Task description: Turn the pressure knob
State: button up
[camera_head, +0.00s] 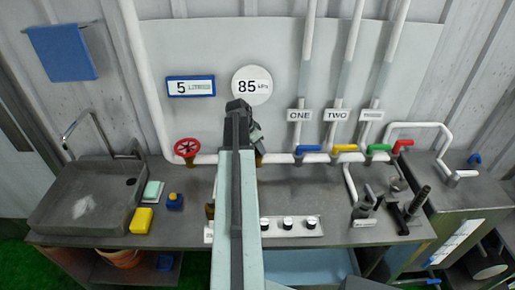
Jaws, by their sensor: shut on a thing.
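A round white gauge (252,86) on the back wall reads 85 kPa. My gripper (249,126) is just below it, in front of the wall pipe, at the end of my arm. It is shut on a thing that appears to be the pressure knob. The knob itself is almost wholly hidden behind my gripper and arm. A small brass-coloured part (259,159) shows on the pipe just right of my arm. I cannot tell how far the knob is turned.
A red valve wheel (187,148) is on the pipe to the left. Blue (308,149), yellow (345,148) and green (378,148) handles are to the right. A panel with black knobs (288,223) lies on the counter right of my arm. A sink (85,200) is far left.

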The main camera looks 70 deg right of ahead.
jog(key=o, duration=1.4)
jog(key=shift+s+a, duration=0.1)
jog(key=shift+s, duration=0.05)
jog(key=shift+c, duration=0.2)
jog(key=shift+r, duration=0.1)
jog(key=shift+r+p, duration=0.3)
jog(key=shift+p, duration=0.1)
jog(key=p+v, duration=0.6)
jog(key=v, duration=0.1)
